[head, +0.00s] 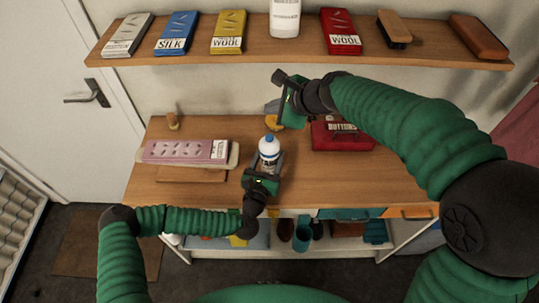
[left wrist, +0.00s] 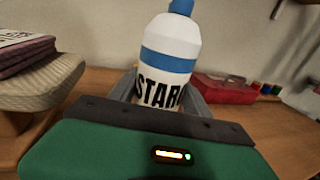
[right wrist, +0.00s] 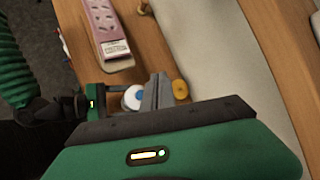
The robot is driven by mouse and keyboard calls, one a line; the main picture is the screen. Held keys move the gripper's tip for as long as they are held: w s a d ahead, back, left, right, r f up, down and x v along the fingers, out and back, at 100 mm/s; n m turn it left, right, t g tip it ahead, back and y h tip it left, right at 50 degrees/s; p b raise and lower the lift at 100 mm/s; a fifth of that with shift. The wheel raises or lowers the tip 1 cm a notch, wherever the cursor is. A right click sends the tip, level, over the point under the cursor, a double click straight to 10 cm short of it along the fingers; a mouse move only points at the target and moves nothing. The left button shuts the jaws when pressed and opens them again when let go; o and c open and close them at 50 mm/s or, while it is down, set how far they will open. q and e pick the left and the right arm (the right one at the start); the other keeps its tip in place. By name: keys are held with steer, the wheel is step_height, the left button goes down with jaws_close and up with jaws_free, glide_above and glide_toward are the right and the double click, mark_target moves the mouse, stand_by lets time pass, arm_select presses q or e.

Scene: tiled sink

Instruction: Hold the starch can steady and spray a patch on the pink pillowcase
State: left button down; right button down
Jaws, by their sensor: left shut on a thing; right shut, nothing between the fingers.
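The starch can (head: 269,154) is white with a blue band and a blue top, and stands upright on the wooden table. My left gripper (head: 264,178) is shut around its body; the can also fills the middle of the left wrist view (left wrist: 168,62). My right gripper (head: 282,98) is shut and empty, raised above and behind the can, near the wall. The pink pillowcase (head: 180,151) lies on a pale padded board (head: 233,155) at the left of the table.
A red box (head: 345,138) marked BUTTONS sits at the right of the can. A yellow round thing (head: 274,122) lies behind it. A shelf (head: 300,48) with boxes and brushes hangs above. The table front at right (head: 350,185) is clear.

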mark_target(272, 138)
steer(key=shift+f, duration=4.35)
steer(key=shift+s+f, duration=0.1)
steer(key=shift+f, duration=0.3)
steer(key=shift+r, duration=0.4)
step_height(272, 138, up, 6)
stand_by(1.1)
